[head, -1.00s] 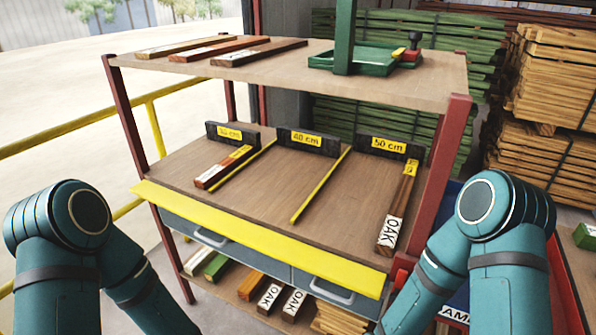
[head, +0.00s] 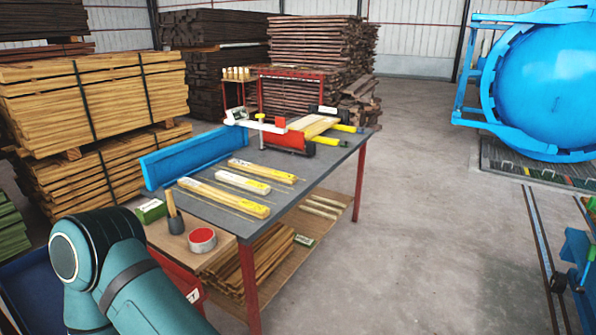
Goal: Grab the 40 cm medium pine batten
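Three pale yellow battens lie on the grey top of a workbench (head: 300,180). The front batten (head: 225,197) looks longest. The middle batten (head: 242,182) looks shortest, with a paler left part. The back batten (head: 262,171) looks in between. Their marks are too small to read, so I cannot tell which is the 40 cm pine one. A teal arm of mine fills the lower left. Neither gripper is in view.
A red and white device (head: 290,138) stands at the far end. Open floor lies right.

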